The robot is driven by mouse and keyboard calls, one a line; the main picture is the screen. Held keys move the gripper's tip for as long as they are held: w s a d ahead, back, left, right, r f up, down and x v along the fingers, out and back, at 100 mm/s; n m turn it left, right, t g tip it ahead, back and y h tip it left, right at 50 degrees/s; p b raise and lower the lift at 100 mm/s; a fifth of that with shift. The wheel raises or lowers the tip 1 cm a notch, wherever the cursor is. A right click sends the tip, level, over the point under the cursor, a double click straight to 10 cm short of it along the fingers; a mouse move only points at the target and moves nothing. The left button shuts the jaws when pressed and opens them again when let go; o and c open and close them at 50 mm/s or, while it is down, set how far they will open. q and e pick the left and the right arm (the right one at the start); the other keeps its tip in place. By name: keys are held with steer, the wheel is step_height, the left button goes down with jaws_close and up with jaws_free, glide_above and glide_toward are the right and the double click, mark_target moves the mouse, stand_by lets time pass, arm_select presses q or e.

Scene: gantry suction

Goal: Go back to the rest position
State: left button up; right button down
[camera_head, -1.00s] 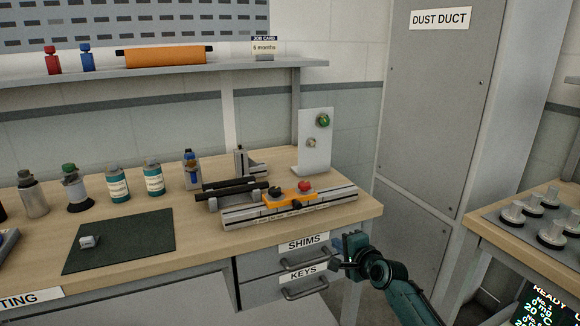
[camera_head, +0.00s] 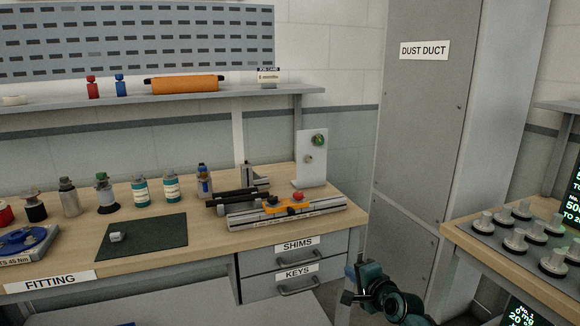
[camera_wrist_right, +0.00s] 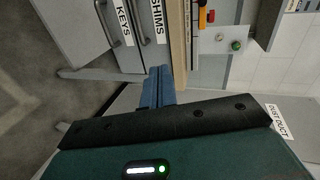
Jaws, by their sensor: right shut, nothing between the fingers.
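My right gripper (camera_head: 350,278) is in the lower right part of the head view, in front of the gap between the bench and the grey cabinet. In the right wrist view its blue fingers (camera_wrist_right: 157,88) are shut together with nothing between them. It is apart from the bench and the drawers. My left gripper does not show in the head view.
The wooden bench (camera_head: 85,263) has drawers labelled SHIMS (camera_head: 297,244) and KEYS (camera_head: 298,271). On it are a rail fixture (camera_head: 290,213), a dark mat (camera_head: 160,237) and several bottles. A DUST DUCT cabinet (camera_head: 415,120) stands behind; a table with metal knobs (camera_head: 515,240) is at right.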

steer(key=s+a+f+n+g+p, duration=0.1)
steer(key=s+f+n, duration=0.4)
steer(key=s, duration=0.6)
steer(key=s+a+f+n+g+p, duration=0.1)
steer(key=s+f+n, duration=0.4)
steer(key=s, duration=0.5)
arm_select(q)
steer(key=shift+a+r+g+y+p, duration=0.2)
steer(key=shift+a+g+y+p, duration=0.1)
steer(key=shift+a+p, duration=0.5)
arm_select(e)
steer(key=s+n+g+h, duration=0.1)
steer(key=s+n, duration=0.5)
steer(key=s, duration=1.1)
steer(key=shift+s+r+h, duration=0.2)
steer(key=shift+r+h, duration=0.1)
steer(key=shift+r, duration=0.15)
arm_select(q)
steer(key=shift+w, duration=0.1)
arm_select(e)
steer(key=shift+d, duration=0.1)
